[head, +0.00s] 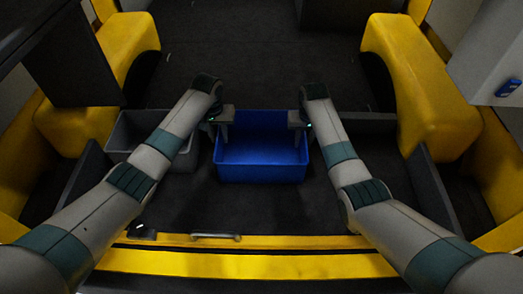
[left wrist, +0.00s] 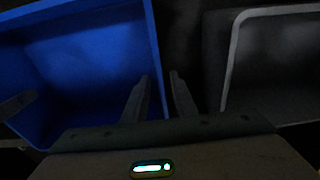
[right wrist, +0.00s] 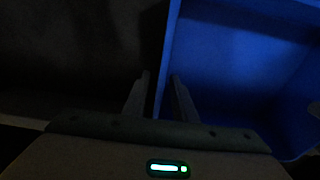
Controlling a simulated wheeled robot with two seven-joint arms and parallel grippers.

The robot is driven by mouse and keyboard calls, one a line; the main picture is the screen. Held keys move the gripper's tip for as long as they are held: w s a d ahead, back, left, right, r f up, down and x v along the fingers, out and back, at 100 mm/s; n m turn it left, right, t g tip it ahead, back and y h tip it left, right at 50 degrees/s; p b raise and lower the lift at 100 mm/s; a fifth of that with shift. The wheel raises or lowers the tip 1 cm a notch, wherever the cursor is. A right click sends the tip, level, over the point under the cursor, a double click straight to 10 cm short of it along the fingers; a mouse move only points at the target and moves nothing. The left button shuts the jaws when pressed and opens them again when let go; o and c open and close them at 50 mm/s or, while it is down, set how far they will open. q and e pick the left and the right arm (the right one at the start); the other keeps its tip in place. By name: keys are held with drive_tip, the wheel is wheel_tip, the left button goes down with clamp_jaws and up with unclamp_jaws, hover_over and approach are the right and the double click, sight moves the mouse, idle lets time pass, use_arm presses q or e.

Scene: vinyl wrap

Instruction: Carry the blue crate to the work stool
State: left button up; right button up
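The blue crate (head: 262,165) stands upright and empty on the dark floor at the middle of the head view. My left gripper (head: 222,118) is at its left wall. In the left wrist view, its fingers (left wrist: 159,76) are apart, one inside the blue crate (left wrist: 85,65) and one outside, with the wall between them. My right gripper (head: 298,118) is at the opposite wall. In the right wrist view, its fingers (right wrist: 160,75) also straddle the wall of the crate (right wrist: 235,70), with a visible gap. I cannot make out a work stool.
A grey crate (head: 192,160) stands close left of the blue one. Yellow bulky parts (head: 420,90) flank both sides. A yellow bar (head: 250,264) crosses the front. Dark floor (head: 265,60) behind the crate looks clear.

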use_arm(q)
drive_tip(key=shift+f, duration=0.45)
use_arm(e)
drive_tip(key=shift+f, duration=0.45)
use_arm(q)
clamp_jaws()
use_arm(e)
clamp_jaws()
use_arm(q)
drive_tip(key=shift+w, duration=0.1)
idle(0.4)
